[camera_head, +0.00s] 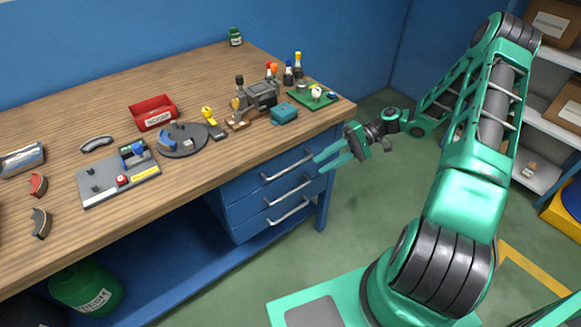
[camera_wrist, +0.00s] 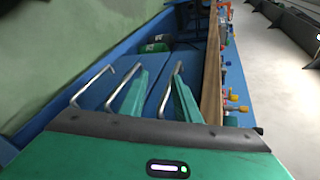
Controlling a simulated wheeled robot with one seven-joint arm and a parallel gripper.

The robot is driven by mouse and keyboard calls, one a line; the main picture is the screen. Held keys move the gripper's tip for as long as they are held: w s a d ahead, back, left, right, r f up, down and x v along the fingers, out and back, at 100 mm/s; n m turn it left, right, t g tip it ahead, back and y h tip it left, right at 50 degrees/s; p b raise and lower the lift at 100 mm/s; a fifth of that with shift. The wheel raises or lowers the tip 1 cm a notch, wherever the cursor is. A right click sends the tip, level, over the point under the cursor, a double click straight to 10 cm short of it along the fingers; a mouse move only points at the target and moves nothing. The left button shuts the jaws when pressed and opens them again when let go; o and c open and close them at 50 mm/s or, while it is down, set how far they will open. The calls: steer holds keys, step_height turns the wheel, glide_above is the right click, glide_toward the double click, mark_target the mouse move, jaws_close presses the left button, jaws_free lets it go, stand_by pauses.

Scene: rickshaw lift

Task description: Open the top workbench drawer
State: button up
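The blue top drawer (camera_head: 262,166) is in the workbench's drawer unit, just under the wooden top, and looks shut. Its silver bar handle (camera_head: 287,167) shows in the head view. My gripper (camera_head: 319,163) is open and empty, at the right end of this handle in the head view. In the wrist view, the top handle (camera_wrist: 170,88) appears between the two green fingers of my gripper (camera_wrist: 157,95), nearer the right finger. I cannot tell whether the fingertips reach past the bar. No contact is visible.
The middle handle (camera_head: 288,191) and bottom handle (camera_head: 288,212) sit below. The middle handle also shows beside the left finger in the wrist view (camera_wrist: 112,88). Tools and parts cover the workbench top (camera_head: 80,225). Shelves (camera_head: 540,125) stand at right.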

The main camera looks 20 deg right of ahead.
mark_target(292, 165)
steer(key=w+a+y, duration=0.1)
steer(key=a, duration=0.2)
steer(key=w+a+f+t+y, duration=0.1)
steer(key=a, duration=0.2)
steer(key=w+a+f+t+y, duration=0.1)
steer(key=a, duration=0.3)
steer(key=shift+w+a, duration=0.1)
steer(key=shift+w, duration=0.05)
stand_by(0.3)
jaws_close()
